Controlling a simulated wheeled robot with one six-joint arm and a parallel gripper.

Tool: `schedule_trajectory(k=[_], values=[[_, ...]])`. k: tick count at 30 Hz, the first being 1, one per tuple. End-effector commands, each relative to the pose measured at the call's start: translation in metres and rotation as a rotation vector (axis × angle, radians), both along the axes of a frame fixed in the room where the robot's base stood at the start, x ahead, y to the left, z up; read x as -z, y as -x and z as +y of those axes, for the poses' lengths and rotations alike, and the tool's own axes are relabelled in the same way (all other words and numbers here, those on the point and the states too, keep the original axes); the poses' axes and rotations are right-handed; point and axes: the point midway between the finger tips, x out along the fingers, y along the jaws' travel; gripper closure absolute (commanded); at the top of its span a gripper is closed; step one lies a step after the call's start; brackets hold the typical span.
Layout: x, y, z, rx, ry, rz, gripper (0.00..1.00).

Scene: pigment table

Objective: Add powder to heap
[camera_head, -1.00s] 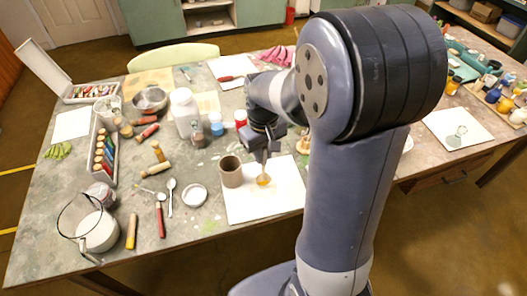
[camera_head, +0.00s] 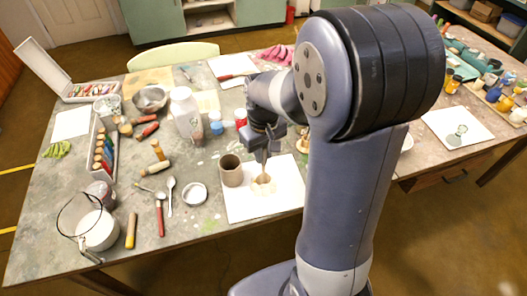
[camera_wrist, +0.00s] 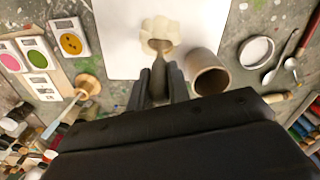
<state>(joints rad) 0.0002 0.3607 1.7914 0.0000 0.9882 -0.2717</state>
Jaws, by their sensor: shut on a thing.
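My gripper (camera_head: 257,150) is shut on the handle of a spoon (camera_wrist: 159,72) and holds it pointing down over the white sheet (camera_head: 240,205). The spoon's brownish bowl end is at the near edge of a cream-coloured powder heap (camera_wrist: 160,28), which also shows on the sheet in the head view (camera_head: 264,189). I cannot tell whether powder is left in the bowl. A brown cup (camera_head: 231,173) stands upright just left of the heap; in the wrist view the cup (camera_wrist: 208,75) is right of my fingers, apart from them, and its inside looks dark.
Left of the sheet are a white dish (camera_head: 194,194), loose spoons and a red-handled tool (camera_head: 160,217). A white bottle (camera_head: 184,110) and small jars stand behind. In the wrist view, colour cards (camera_wrist: 38,55) and a wooden-based tool (camera_wrist: 88,86) lie left.

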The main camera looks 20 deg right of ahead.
Motion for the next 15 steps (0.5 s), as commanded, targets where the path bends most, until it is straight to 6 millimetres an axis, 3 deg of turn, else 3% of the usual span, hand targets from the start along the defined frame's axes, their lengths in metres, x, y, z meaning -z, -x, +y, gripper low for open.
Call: schedule_trajectory(k=[15], values=[[-0.0014, 0.0008, 0.0000, 0.000, 0.000, 0.003, 0.95]])
